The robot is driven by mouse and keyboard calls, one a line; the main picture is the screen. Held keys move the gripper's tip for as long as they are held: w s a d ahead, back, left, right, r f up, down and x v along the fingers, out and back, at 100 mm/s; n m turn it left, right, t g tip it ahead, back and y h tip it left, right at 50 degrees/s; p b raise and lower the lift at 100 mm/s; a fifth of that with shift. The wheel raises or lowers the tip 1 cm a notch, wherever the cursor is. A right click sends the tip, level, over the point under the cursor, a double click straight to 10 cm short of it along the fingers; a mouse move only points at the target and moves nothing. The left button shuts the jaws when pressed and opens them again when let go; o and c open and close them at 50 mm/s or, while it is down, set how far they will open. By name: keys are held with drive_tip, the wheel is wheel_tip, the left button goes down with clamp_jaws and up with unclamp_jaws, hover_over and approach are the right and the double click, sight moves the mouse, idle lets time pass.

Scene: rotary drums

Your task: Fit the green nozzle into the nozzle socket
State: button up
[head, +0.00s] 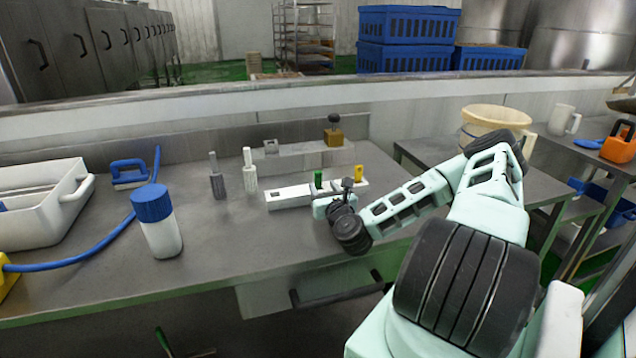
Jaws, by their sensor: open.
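The green nozzle (319,179) stands upright on or just behind a long white block (290,196) on the steel table, near its middle. A yellow piece (359,173) stands a little to its right. My gripper (335,200) is at the right part of the white block, just below and right of the green nozzle. It is open; its fingertips are small and partly hidden by my wrist, and I cannot tell whether they touch anything. I cannot make out the nozzle socket for certain.
A grey bottle (217,182) and a white bottle (249,172) stand left of the block. A brown block with a dark knob (334,136) is behind. A blue-capped jar (157,222), blue hose (85,253) and white tub (55,232) are left. The table's front middle is clear.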

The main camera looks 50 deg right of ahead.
sight(319, 181)
drive_tip(key=shift+p+x, duration=0.9)
drive_tip(key=shift+x, duration=1.85)
drive_tip(key=shift+a, duration=0.1)
drive_tip(key=shift+c, duration=0.3)
clamp_jaws()
